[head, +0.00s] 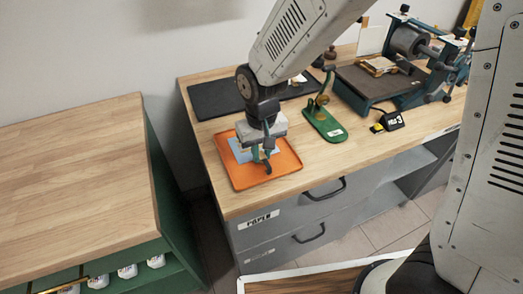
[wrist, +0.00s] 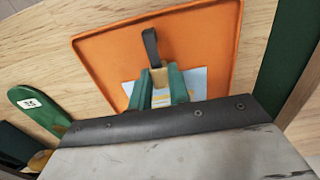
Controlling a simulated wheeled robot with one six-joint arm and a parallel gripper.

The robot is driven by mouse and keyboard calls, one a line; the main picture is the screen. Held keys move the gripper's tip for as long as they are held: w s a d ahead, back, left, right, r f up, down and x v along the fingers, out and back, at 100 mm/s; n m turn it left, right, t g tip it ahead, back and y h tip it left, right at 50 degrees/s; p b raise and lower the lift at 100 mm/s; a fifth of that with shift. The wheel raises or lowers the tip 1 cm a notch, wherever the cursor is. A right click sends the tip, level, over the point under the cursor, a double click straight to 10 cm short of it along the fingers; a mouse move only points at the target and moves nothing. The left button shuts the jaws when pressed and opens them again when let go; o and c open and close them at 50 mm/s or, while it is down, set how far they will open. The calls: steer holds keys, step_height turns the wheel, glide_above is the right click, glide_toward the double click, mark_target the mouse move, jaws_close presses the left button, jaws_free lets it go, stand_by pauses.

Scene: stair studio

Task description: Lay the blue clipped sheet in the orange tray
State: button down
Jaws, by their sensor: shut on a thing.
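The orange tray (head: 283,172) lies flat near the left front corner of the wooden bench; it fills the upper middle of the wrist view (wrist: 105,50). The blue clipped sheet (head: 238,151) is inside the tray's outline under my gripper, and pale blue parts show beside the fingers in the wrist view (wrist: 194,80). My gripper (head: 262,152) points down over the tray. In the wrist view its green fingers (wrist: 160,82) are shut around a tan piece at the sheet's clip, with a dark strip beyond. Whether the sheet touches the tray floor is hidden.
A green stand (head: 322,122) is right of the tray, and a dark mat (head: 215,98) lies behind it. A press (head: 410,60) and small black display (head: 391,121) stand farther right. A separate wooden-topped cabinet (head: 75,165) is at left, across a gap.

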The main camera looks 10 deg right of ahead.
steer(key=c, duration=1.2)
jaws_free()
steer(key=shift+c, duration=0.2)
steer(key=shift+r, duration=4.05)
steer(key=s+d+r+m, duration=0.1)
steer(key=s+d+r, duration=0.3)
steer(key=s+d, duration=0.2)
steer(key=s+d+r+m+t, duration=0.1)
steer(key=s+d+r, duration=0.3)
steer(key=s+d, duration=0.3)
steer(key=s+d+r+m, duration=0.1)
steer(key=s+d+r, duration=0.2)
steer(key=s+d, duration=0.3)
steer(key=shift+s+d+r, duration=0.15)
steer(key=shift+d+r, duration=0.25)
steer(key=shift+d, duration=0.45)
